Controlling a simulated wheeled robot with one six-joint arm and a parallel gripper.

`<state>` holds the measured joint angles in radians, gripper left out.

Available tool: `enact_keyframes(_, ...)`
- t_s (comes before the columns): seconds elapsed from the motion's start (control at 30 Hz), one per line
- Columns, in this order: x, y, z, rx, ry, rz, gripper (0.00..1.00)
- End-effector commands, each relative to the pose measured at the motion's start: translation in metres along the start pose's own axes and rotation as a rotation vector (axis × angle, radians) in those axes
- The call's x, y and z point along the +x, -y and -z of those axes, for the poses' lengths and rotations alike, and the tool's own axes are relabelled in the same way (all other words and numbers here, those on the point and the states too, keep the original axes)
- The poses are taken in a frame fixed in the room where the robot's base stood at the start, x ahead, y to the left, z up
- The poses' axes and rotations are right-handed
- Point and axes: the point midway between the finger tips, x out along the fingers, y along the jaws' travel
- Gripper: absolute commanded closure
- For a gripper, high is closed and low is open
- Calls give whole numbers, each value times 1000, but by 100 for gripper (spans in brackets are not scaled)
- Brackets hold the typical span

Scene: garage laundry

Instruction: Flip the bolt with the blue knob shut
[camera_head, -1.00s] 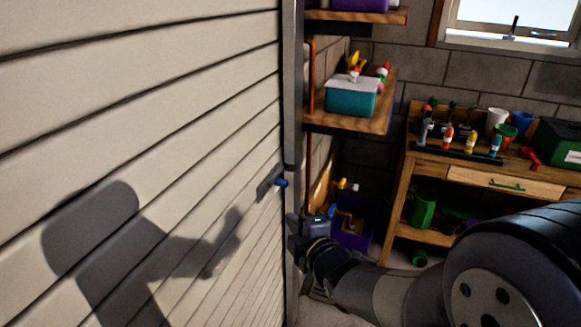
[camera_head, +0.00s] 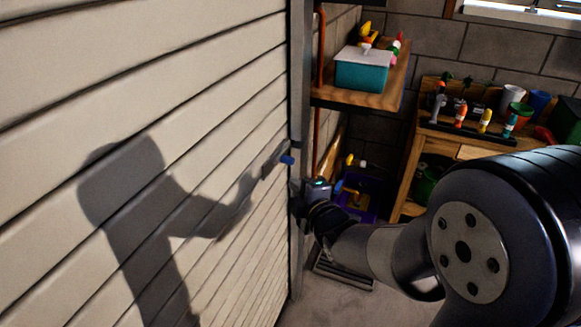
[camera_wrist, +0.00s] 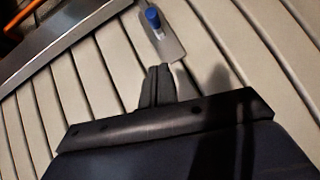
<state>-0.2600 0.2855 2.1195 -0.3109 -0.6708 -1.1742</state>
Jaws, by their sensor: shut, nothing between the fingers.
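The bolt's blue knob (camera_head: 287,160) sticks out from a grey plate (camera_head: 271,160) near the right edge of the pale slatted door (camera_head: 200,110). In the wrist view the blue knob (camera_wrist: 153,18) is at the top, on its tilted grey plate (camera_wrist: 165,42). My gripper (camera_head: 296,188) is just below and slightly right of the knob in the head view. In the wrist view my gripper's closed fingers (camera_wrist: 158,72) point up toward the plate, apart from the knob. The fingers are together and empty. The bolt's far end is too small to make out.
A metal post (camera_head: 298,90) runs along the door's edge. A wooden shelf (camera_head: 365,97) with a teal box (camera_head: 362,72) is to the right. A workbench (camera_head: 410,160) with bottles and cups stands farther back. The floor (camera_head: 345,305) below is partly clear.

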Motion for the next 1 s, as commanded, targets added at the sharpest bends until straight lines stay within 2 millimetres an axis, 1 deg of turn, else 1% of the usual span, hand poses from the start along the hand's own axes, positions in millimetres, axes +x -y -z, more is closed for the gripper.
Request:
enact_keyframes(0.1,19,0,0,2,0,2,100)
enact_keyframes(0.47,76,-1,0,1,-1,1,100)
enact_keyframes(0.5,81,-1,-3,2,2,2,100)
enact_keyframes(0.6,89,-1,-14,1,4,2,100)
enact_keyframes(0.7,96,-1,-21,1,3,0,100)
enact_keyframes(0.83,102,-1,-27,0,2,-1,100)
enact_keyframes(1.0,104,0,-29,1,1,-1,100)
